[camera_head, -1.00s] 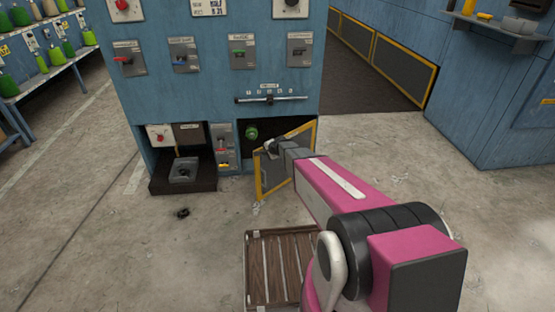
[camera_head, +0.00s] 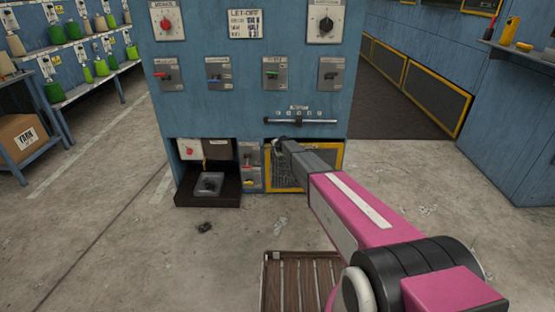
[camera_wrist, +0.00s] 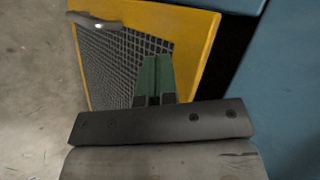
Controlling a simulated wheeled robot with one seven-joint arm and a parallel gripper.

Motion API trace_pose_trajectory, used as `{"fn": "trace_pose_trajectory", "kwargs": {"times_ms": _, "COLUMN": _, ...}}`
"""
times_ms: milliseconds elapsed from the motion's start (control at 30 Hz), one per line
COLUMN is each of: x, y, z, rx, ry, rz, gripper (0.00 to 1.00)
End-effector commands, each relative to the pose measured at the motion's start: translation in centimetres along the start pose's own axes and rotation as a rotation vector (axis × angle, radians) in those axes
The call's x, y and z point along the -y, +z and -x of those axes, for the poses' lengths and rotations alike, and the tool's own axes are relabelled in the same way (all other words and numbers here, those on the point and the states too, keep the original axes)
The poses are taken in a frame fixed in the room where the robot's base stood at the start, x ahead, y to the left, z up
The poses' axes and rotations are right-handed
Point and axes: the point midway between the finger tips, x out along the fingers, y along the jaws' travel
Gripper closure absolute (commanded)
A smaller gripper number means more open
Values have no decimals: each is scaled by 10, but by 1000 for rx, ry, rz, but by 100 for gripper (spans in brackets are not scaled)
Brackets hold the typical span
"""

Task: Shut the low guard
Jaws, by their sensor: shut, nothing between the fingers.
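The low guard (camera_head: 284,180) is a yellow-framed grey mesh panel at the lower right of the blue machine. In the head view it nearly covers its opening and looks almost in line with the machine face. In the wrist view the guard (camera_wrist: 190,60) fills much of the picture, and a dark gap shows between its right edge and the blue panel. A pale metal handle (camera_wrist: 95,21) is at its upper left. My gripper (camera_head: 277,145) is shut and empty at the guard's front; its green fingers (camera_wrist: 155,75) are over the mesh, contact unclear. My arm hides part of the guard.
A dark open drawer-like tray (camera_head: 207,198) juts out left of the guard. A slatted wooden pallet (camera_head: 300,280) lies on the floor in front. A small dark object (camera_head: 205,227) lies on the concrete. Switches cover the machine (camera_head: 250,110) above.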

Motion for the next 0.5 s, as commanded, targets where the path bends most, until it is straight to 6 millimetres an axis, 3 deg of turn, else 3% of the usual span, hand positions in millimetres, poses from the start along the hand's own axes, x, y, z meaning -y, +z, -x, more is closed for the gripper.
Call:
{"fn": "trace_pose_trajectory", "kwargs": {"times_ms": 133, "x": 17, "y": -12, "z": -19, "rx": 0, "ry": -1, "rz": 0, "gripper": 100}}
{"fn": "trace_pose_trajectory", "kwargs": {"times_ms": 500, "x": 32, "y": -22, "z": -34, "rx": -5, "ry": -6, "rz": 1, "gripper": 100}}
